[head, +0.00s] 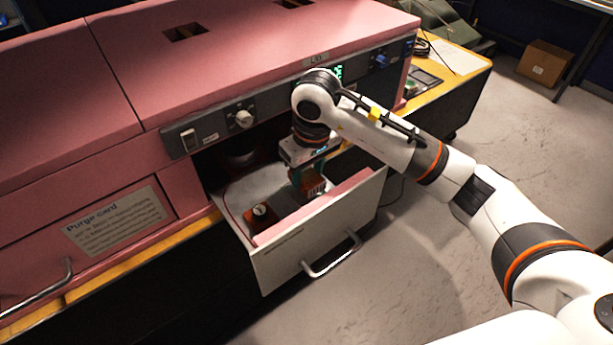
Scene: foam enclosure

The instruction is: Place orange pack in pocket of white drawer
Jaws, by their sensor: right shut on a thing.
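The white drawer (290,262) is pulled open from the pink foam enclosure. Pink foam lines its inside front edge. My right gripper (308,178) points down into the open drawer, toward its right end. It is shut on the orange pack (315,187), which shows as a small orange-red piece below the jaws; the gripper hides part of it. I cannot tell whether the pack touches the drawer floor or sits in a pocket. My left gripper is not in view.
A small red block with a round white dial (261,212) lies in the drawer's left part. A control panel with a knob (243,118) runs above the drawer. The drawer's metal handle (332,256) sticks out in front. Open floor lies to the right.

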